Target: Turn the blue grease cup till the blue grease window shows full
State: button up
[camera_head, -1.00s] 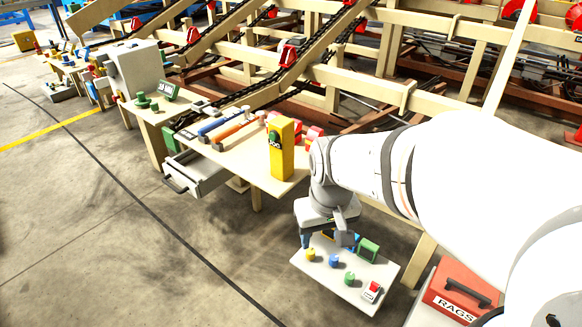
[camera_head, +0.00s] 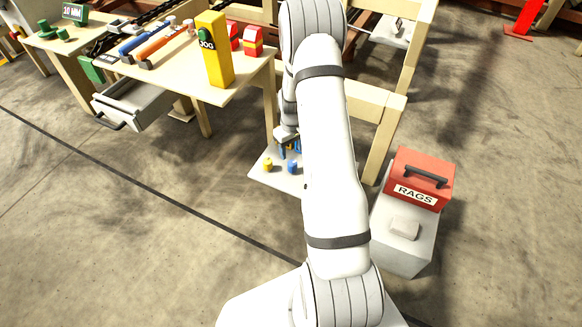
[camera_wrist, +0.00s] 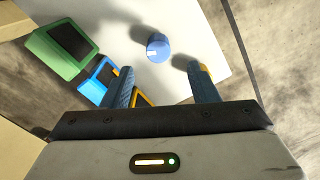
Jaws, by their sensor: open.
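The blue grease cup (camera_wrist: 158,47) is a round blue knob with a pale mark on its edge, on a white panel (camera_wrist: 210,30). It also shows in the head view (camera_head: 292,168). My gripper (camera_wrist: 160,70) is open and empty, its two blue fingers apart. In the wrist picture the cup shows just above the gap between the fingertips, apart from both; the height between them is unclear. The blue grease window (camera_wrist: 101,76) has a blue frame and a dark face, partly covered by the left finger. I cannot read its level.
A green window (camera_wrist: 62,48) stands beside the blue one. A yellow window (camera_wrist: 142,98) and a yellow cup (camera_wrist: 206,72) are partly hidden by my fingers. A red RAGS box (camera_head: 420,178) is right of my arm; a wooden bench (camera_head: 165,65) is at left.

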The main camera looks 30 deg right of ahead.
aim_at(292, 164)
notch_tip(292, 164, down, 9)
jog(key=b, duration=0.2)
jog(key=shift+d+r+b, duration=0.1)
jog(key=shift+r+b, duration=0.05)
jog(key=shift+b, duration=0.2)
jog(key=shift+c, duration=0.4)
jog(key=c, duration=0.9)
jog(key=shift+o, duration=0.2)
jog(key=shift+a, duration=0.2)
jog(key=shift+d, duration=0.1)
jog(key=shift+c, duration=0.2)
